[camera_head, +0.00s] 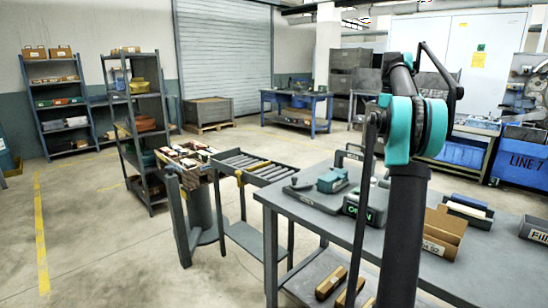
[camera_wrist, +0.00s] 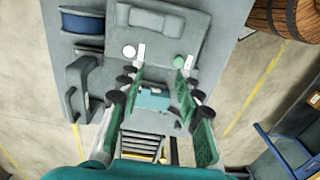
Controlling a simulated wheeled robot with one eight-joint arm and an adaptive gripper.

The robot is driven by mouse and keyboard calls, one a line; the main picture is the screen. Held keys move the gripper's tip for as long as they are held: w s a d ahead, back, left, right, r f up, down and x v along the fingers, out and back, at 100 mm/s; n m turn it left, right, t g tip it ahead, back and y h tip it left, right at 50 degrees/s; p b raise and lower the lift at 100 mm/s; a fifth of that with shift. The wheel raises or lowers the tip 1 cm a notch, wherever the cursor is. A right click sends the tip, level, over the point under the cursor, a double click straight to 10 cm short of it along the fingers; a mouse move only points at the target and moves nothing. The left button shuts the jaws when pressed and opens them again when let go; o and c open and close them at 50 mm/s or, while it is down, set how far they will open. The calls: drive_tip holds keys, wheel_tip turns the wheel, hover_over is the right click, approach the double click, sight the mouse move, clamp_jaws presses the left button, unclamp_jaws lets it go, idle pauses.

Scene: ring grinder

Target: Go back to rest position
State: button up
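My gripper (camera_wrist: 161,82) shows in the wrist view with its two green-padded fingers spread apart and nothing held between them. Below the fingers, a teal block-like device (camera_wrist: 152,99) stands on a grey base. I cannot tell the height of the gripper above it. In the head view, a teal device (camera_head: 333,180) stands on the grey workbench (camera_head: 420,262). My dark arm with its teal joint rises in front of the bench, and my gripper cannot be made out there.
On the bench are a green-fronted box (camera_head: 364,208), a brown bin (camera_head: 443,232) and a dark tray (camera_head: 468,210). A roller conveyor (camera_head: 250,167) adjoins the bench at left. A shelf rack (camera_head: 140,130) stands beyond it. The floor at left is clear. A wooden barrel (camera_wrist: 282,17) shows in the wrist view.

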drive_tip(key=s+a+f+m+t, duration=0.2)
drive_tip(key=s+a+f+m, duration=0.3)
drive_tip(key=s+a+f, duration=1.1)
drive_tip(key=s+a+f+m+t, duration=0.1)
drive_tip(key=s+a+f+m, duration=0.1)
drive_tip(key=s+f, duration=0.8)
drive_tip(key=s+a+f+m+t, duration=0.1)
drive_tip(key=s+a+f, duration=0.4)
drive_tip(key=s+f, duration=0.4)
drive_tip(key=s, duration=0.3)
drive_tip(key=shift+s+f+m, duration=0.25)
drive_tip(key=shift+f+m, duration=0.15)
drive_tip(key=shift+c, duration=0.3)
